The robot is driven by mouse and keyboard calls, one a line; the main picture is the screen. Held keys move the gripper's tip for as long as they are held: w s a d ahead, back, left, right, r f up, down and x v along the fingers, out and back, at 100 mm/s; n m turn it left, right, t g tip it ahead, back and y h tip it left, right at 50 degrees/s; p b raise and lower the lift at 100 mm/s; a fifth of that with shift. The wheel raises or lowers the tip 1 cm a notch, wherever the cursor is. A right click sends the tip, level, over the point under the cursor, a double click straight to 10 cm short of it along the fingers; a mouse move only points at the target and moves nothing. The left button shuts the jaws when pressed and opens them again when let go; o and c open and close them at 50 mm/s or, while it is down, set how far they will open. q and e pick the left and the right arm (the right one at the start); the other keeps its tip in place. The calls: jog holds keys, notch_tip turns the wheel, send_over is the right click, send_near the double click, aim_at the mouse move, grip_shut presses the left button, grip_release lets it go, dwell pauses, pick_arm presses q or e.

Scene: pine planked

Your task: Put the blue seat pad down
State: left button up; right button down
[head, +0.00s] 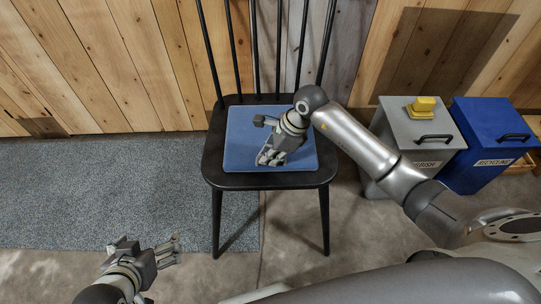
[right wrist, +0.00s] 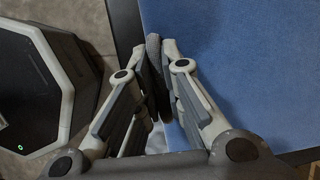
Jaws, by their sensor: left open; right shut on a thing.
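The blue seat pad (head: 238,140) lies flat on the seat of a black spindle-back chair (head: 217,181). My right gripper (head: 268,157) is over the pad's front middle in the head view. In the right wrist view the pad (right wrist: 240,60) fills the right side, and my right gripper (right wrist: 160,45) is shut at its edge, with the fingertips close together on it. My left gripper (head: 172,249) is open and empty, low at the left, away from the chair.
A grey bin (head: 400,110) with a yellow block (head: 422,107) on its lid and a blue recycling bin (head: 480,120) stand right of the chair. A grey rug (head: 90,190) covers the floor at left. A plank wall (head: 110,60) is behind.

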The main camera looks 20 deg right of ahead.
jog(key=c, duration=1.5)
grip_release()
jog(key=shift+c, duration=0.2)
